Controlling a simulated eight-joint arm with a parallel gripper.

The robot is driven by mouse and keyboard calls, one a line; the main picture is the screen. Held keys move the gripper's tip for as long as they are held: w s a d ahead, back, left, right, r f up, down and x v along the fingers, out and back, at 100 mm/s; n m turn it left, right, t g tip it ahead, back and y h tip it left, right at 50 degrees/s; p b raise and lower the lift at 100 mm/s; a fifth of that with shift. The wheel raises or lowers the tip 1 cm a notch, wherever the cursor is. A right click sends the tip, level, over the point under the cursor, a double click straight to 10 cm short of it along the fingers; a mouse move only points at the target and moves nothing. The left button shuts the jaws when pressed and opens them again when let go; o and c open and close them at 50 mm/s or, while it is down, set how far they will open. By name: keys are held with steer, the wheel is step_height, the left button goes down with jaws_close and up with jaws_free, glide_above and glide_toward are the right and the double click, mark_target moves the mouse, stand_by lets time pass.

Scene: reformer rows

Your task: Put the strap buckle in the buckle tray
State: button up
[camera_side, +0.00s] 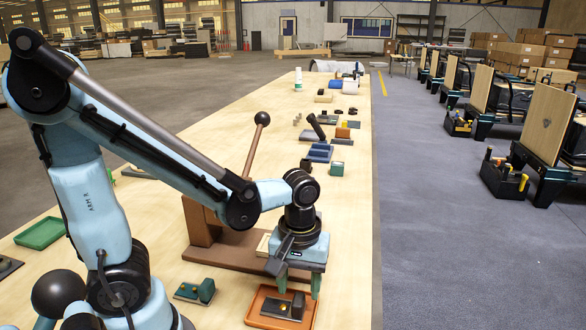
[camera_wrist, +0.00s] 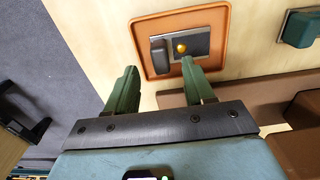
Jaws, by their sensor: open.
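The orange tray (camera_side: 254,306) lies on the bench under my gripper, and it also shows in the wrist view (camera_wrist: 137,42). In it lies the strap buckle (camera_side: 275,309), a dark grey plate with a yellow knob and a dark upright block; the wrist view shows it too (camera_wrist: 196,45). The buckle looks to rest inside the rim. My gripper (camera_side: 300,287) points down with its green fingers apart and nothing between them. In the wrist view, the fingers (camera_wrist: 158,78) are near the tray's edge. Their exact height above it is unclear.
A similar plate with a green block (camera_side: 196,291) lies left of the orange tray, apart from it. A brown wooden stand (camera_side: 203,222) with a ball-topped lever is behind. A green tray (camera_side: 40,233) is at far left. Several small parts lie farther along the bench.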

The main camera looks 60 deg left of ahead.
mark_target(298, 298)
steer(key=w+a+r+m+t, duration=0.2)
steer(key=a+r+m+t, duration=0.1)
steer(key=r+m+t, duration=0.4)
steer(key=shift+w+r+m, duration=0.2)
steer(key=shift+r+m, duration=0.45)
steer(key=shift+m, duration=0.35)
